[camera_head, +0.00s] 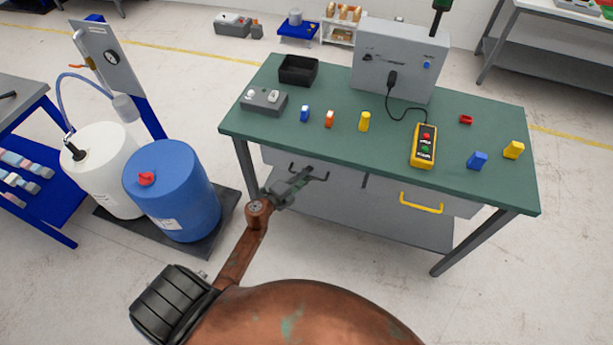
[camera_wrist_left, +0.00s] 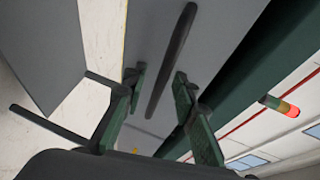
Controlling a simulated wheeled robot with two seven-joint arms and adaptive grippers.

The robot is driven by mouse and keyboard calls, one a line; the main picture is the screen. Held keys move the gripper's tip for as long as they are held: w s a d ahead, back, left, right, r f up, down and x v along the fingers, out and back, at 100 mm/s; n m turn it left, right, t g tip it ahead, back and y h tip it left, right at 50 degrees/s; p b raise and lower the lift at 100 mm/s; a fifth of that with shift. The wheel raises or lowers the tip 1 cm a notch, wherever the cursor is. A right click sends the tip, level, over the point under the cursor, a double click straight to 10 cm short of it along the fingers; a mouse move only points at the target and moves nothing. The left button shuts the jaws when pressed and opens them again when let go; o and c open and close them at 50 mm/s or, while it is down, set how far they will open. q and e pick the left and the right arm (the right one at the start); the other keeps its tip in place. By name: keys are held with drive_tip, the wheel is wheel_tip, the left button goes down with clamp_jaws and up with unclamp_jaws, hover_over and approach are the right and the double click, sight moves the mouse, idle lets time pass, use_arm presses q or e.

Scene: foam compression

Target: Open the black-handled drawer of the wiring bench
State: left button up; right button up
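The wiring bench (camera_head: 300,110) has a green top and two grey drawers side by side under its front edge. The left drawer (camera_head: 342,184) has a black handle (camera_head: 322,178), and its front looks flush with the bench. My left gripper (camera_head: 302,176) is at this handle, covering part of it and of the drawer front. In the left wrist view, the two green fingers of my left gripper (camera_wrist_left: 162,90) stand apart, with the black bar handle (camera_wrist_left: 172,58) running between them. I see no clear contact. My right gripper is not in view.
The right drawer has a yellow handle (camera_head: 421,203). The bench top holds a grey control box (camera_head: 400,62), a yellow pendant (camera_head: 424,146), a black bin (camera_head: 298,70) and several small coloured blocks. A blue drum (camera_head: 172,190) and a white drum (camera_head: 105,165) stand left of the bench.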

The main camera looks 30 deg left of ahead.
use_arm(q)
drive_tip(key=shift+c, duration=0.7)
clamp_jaws()
